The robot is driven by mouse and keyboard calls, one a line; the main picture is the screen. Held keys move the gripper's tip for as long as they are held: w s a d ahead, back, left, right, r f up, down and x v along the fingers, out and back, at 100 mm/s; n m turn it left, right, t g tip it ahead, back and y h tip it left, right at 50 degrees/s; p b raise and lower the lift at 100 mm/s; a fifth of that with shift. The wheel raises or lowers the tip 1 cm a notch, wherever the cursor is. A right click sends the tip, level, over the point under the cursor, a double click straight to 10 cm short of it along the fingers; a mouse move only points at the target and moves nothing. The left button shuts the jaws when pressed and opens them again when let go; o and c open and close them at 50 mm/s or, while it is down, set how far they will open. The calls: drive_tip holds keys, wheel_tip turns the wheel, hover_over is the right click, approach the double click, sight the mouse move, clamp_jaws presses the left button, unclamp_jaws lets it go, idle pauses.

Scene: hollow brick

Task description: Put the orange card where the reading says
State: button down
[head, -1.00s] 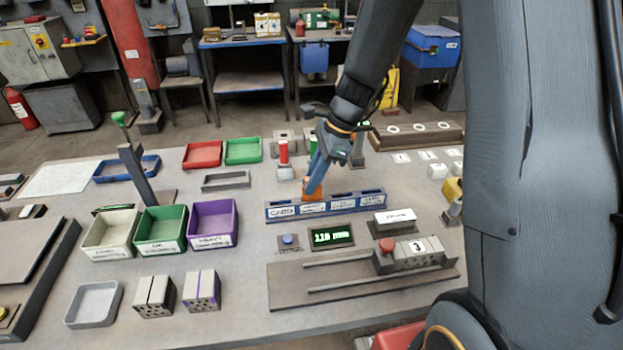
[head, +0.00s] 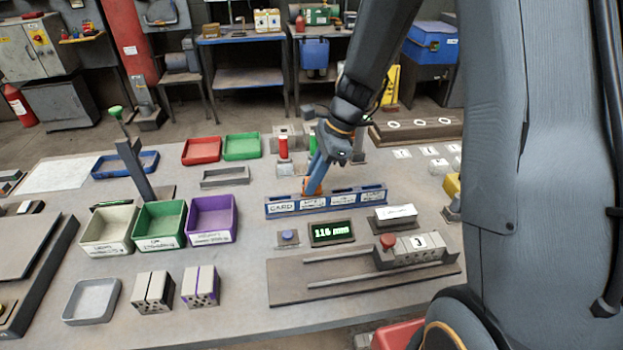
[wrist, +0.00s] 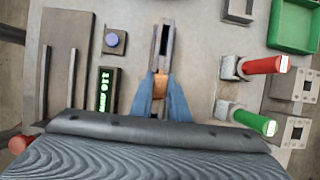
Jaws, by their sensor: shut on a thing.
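The orange card (head: 307,187) is between the fingers of my gripper (head: 313,186). It is at the blue slotted rack (head: 325,203), near its left part; whether it sits in a slot or just above one I cannot tell. The rack's first label reads CARD; the others are too small to read. In the wrist view the blue fingers (wrist: 161,98) are closed on the orange card (wrist: 160,84), in line with the rack (wrist: 163,30). The display (head: 332,233) shows what looks like 116 mm.
A blue button (head: 288,237) and a railed fixture with grey blocks (head: 412,250) stand in front of the rack. Red (head: 283,147) and green cylinders stand close behind. White, green and purple bins (head: 211,218) are at left. A white-topped block (head: 396,215) is at right.

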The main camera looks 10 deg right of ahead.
drive_tip(key=c, duration=1.6)
unclamp_jaws()
drive_tip(key=b+v, duration=0.1)
drive_tip(key=v, duration=0.6)
drive_tip(key=shift+d+r, duration=0.2)
drive_tip(key=shift+r, duration=0.15)
drive_tip(key=s+d+f+n+h, duration=0.1)
drive_tip(key=s+n, duration=0.4)
drive_tip(key=n, duration=0.1)
drive_tip(key=s+d+f+n+h, duration=0.1)
drive_tip(key=s+n+h, duration=0.1)
drive_tip(key=s+n, duration=0.2)
drive_tip(key=s+d+f+n+t+h, duration=0.1)
drive_tip(key=s+n, duration=0.4)
drive_tip(key=n, duration=0.3)
drive_tip(key=shift+s+d+f, duration=0.15)
drive_tip(key=shift+s+d, duration=0.2)
drive_tip(key=shift+d, duration=0.05)
